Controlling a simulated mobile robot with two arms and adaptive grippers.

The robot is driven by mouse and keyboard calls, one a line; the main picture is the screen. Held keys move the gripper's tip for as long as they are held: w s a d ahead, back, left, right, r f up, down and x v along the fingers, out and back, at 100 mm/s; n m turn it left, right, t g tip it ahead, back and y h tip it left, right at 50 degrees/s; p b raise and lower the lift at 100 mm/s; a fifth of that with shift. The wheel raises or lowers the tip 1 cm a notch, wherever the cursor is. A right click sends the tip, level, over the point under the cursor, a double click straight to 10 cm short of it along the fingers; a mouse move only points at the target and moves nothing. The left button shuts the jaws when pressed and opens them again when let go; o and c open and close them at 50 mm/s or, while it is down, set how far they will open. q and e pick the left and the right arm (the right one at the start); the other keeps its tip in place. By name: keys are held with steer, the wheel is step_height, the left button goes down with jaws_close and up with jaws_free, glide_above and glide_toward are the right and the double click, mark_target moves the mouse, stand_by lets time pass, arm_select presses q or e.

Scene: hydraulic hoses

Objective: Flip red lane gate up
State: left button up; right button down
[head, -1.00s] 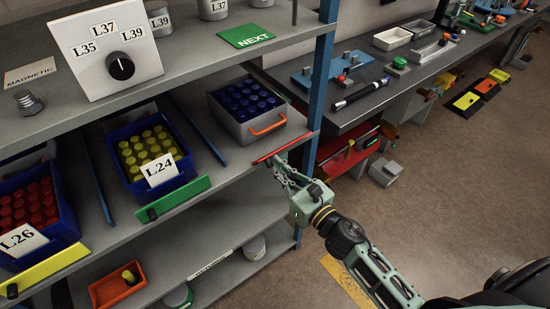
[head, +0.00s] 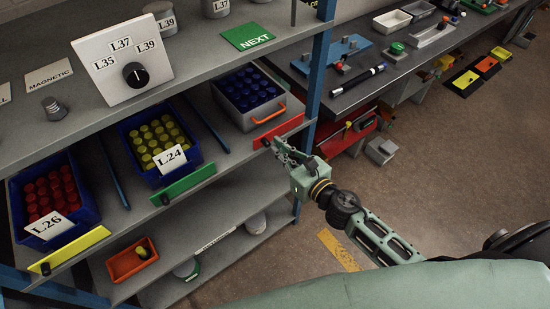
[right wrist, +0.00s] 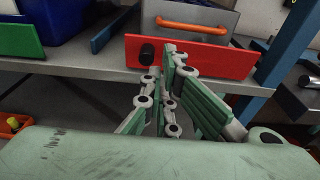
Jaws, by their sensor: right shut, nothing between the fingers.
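The red lane gate (head: 278,131) stands upright at the shelf's front edge, before the grey bin with the orange handle (head: 270,117). In the right wrist view the gate (right wrist: 213,58) shows its broad face, with a black knob (right wrist: 147,54) at its left end. My right gripper (head: 281,147) is shut and empty. Its fingertips (right wrist: 172,57) are just in front of the gate's face, right of the knob; I cannot tell whether they touch it. My left gripper is not in view.
A green gate (head: 183,184) and a yellow gate (head: 70,250) stand upright on the lanes to the left. Blue bins L24 (head: 161,181) and L26 (head: 58,240) sit behind them. A blue shelf post (head: 318,75) stands close to the right of the red gate.

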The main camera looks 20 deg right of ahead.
steer(key=shift+w+a+r+p, duration=0.1)
steer(key=shift+w+r+p, duration=0.25)
steer(key=shift+r+p, duration=0.35)
steer(key=shift+r, duration=0.15)
stand_by(0.4)
